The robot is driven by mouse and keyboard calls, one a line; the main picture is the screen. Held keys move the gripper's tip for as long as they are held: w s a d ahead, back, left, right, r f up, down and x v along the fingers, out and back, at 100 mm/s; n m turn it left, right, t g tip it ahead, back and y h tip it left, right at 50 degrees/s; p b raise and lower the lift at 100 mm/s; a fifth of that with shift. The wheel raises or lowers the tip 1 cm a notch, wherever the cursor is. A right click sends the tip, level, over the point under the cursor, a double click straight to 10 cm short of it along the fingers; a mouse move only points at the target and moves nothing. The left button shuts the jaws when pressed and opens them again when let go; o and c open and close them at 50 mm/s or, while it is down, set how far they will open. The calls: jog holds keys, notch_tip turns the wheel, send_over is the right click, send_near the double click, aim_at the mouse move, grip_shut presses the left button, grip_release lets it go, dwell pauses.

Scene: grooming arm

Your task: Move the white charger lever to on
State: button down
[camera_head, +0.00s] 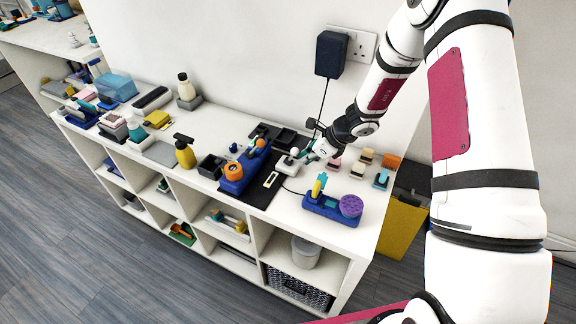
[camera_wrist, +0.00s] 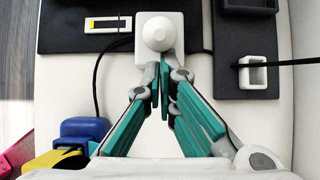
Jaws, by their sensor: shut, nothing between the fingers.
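The white charger (camera_head: 284,167) stands on a black mat on the shelf top, with a round-knobbed white lever (camera_head: 294,151). In the wrist view the lever's knob (camera_wrist: 158,33) is at top centre, over the charger's pale base (camera_wrist: 196,20). My gripper (camera_head: 303,157) is just right of the lever in the head view. In the wrist view my gripper's teal fingers (camera_wrist: 163,85) are together and empty, their tips just below the knob. I cannot tell whether they touch it. The fingers hide part of the base.
A black adapter (camera_head: 331,54) is plugged into the wall socket, its cable hanging behind my gripper. A blue holder with an orange roll (camera_head: 233,170) stands left, and a blue stand with a purple disc (camera_head: 350,206) in front. Small coloured blocks (camera_head: 366,156) are to the right.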

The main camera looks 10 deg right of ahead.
aim_at(296, 154)
jog(key=shift+w+a+r+b, duration=0.2)
jog(key=shift+w+a+r, duration=0.1)
jog(key=shift+w+a, duration=0.45)
jog(key=shift+w+a+r+b, duration=0.25)
jog(key=shift+w+a, duration=0.25)
jog(key=shift+a, duration=0.45)
jog(key=shift+s, duration=0.1)
jog(key=shift+s+d+f, duration=0.25)
jog(key=shift+d+f, duration=0.1)
jog(key=shift+d, duration=0.05)
jog(key=p+v, duration=0.3)
jog(key=v, duration=0.4)
jog(key=shift+d, duration=0.1)
dwell(0.5)
